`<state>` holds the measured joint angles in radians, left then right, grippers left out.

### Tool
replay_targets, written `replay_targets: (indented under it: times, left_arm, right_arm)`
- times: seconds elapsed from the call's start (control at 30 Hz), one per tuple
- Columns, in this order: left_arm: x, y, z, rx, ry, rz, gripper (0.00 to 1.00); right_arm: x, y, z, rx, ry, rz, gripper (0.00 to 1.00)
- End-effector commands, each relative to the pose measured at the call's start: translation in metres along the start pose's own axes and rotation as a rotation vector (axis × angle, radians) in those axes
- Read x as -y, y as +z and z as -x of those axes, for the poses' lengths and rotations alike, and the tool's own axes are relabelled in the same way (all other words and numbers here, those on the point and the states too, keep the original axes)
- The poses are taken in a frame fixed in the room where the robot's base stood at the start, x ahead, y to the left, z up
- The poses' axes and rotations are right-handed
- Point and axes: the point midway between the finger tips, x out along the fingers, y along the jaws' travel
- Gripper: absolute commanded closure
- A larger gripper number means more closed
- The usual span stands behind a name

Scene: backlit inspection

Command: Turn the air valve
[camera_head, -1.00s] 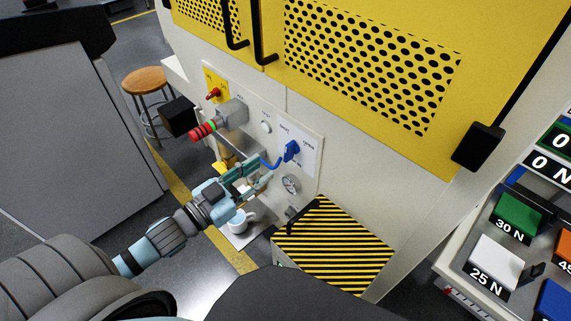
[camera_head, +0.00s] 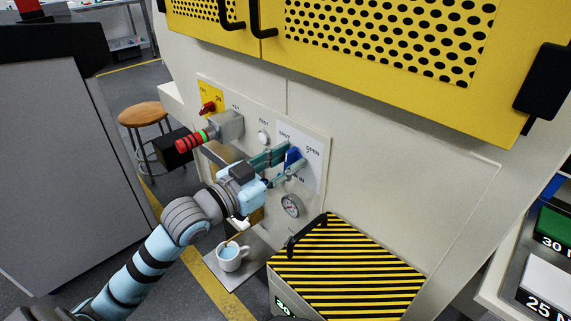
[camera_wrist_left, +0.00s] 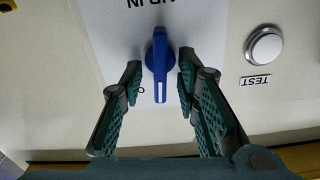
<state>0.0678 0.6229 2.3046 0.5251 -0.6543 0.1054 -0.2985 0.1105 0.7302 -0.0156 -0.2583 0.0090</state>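The blue air valve handle (camera_head: 292,156) sits on a white plate (camera_head: 312,165) with lettering including SHUT and OPEN, on the pale machine front. My left gripper (camera_head: 290,163) is at the handle, with one finger on each side of it. In the left wrist view, the blue handle (camera_wrist_left: 160,62) stands between the two separated fingertips (camera_wrist_left: 159,72), its narrow end toward the fingers. A gap shows on the left side; the right fingertip is nearer, and I cannot tell if it touches. My right gripper is not in view.
A mug (camera_head: 230,257) stands below. A striped box (camera_head: 345,268) with a black handle is at lower right.

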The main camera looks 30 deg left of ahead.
Motion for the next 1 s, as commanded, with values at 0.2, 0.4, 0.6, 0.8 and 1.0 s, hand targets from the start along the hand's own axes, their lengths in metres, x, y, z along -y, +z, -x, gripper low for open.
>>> replay_targets:
  times: [0.2,0.4,0.6,0.8,1.0]
  left_arm:
    - [0.0001,0.0001,0.0002,0.000,0.000,0.000,1.00]
    - [0.0001,0.0003,0.0002,0.000,-0.001,-0.001,1.00]
    - [-0.0002,0.0003,0.0003,0.000,0.000,-0.031,1.00]
    - [-0.0010,0.0004,0.0003,0.001,0.000,-0.125,1.00]
    - [-0.0022,0.0010,0.0003,0.002,0.000,-0.274,1.00]
  right_arm:
    - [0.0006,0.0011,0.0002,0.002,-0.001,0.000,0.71]
    - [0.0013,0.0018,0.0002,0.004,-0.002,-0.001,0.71]
    - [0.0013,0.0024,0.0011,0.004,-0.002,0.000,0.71]
    - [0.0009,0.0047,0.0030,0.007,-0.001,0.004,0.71]
    - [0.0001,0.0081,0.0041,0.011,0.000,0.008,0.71]
